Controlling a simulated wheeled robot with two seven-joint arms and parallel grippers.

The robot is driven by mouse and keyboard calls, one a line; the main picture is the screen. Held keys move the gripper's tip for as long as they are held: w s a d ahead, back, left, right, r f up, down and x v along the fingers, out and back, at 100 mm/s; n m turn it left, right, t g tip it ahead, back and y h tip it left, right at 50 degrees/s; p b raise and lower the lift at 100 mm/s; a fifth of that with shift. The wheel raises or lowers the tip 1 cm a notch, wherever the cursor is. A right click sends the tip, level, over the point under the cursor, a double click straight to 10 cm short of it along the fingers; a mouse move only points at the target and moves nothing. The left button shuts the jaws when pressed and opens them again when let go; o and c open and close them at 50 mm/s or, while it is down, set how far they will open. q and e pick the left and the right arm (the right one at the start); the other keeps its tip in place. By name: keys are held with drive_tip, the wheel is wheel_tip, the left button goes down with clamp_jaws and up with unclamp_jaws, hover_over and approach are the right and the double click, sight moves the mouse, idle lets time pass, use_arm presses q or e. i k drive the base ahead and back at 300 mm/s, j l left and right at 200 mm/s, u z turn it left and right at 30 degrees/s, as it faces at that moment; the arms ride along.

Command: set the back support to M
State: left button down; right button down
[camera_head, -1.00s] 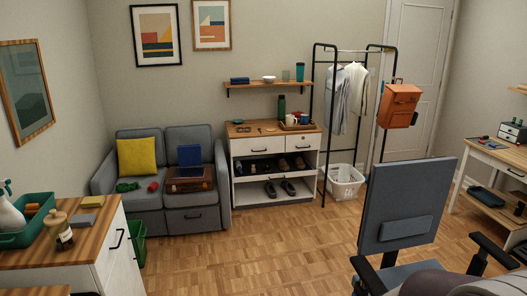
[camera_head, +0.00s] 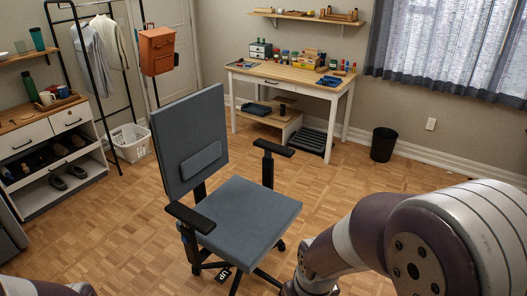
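A grey office chair (camera_head: 250,212) stands on the wooden floor in the middle of the view, with black armrests and a black base. Its tall backrest (camera_head: 182,125) carries a padded back support (camera_head: 201,160) on its front, at about the lower part of the backrest. No M mark is readable on it. A small black tag reading "UP" (camera_head: 223,275) shows low by the chair base. Parts of my own arms show at the lower right and lower left. Neither gripper is in view.
A wooden-topped desk (camera_head: 290,75) with small items stands behind the chair, and a black bin (camera_head: 383,144) is right of it. A clothes rack, a white laundry basket (camera_head: 130,142) and a shoe cabinet (camera_head: 50,150) are at left. Floor right of the chair is partly clear.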

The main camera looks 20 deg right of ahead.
sight(191, 166)
drive_tip(key=i+j+z, duration=0.2)
drive_tip(key=z, duration=0.15)
drive_tip(key=i+j+z, duration=0.15)
drive_tip(key=j+z, duration=0.2)
drive_tip(key=i+j+z, duration=0.15)
drive_tip(key=j+z, duration=0.2)
drive_tip(key=j, duration=0.15)
drive_tip(key=j+z, duration=0.7)
drive_tip(key=j, duration=0.15)
drive_tip(key=j+z, duration=0.1)
drive_tip(key=j, duration=1.7)
drive_tip(key=k+j+z, duration=0.15)
drive_tip(key=j, duration=0.75)
drive_tip(key=j+z, duration=0.1)
drive_tip(key=j, duration=0.8)
drive_tip(key=i, duration=0.55)
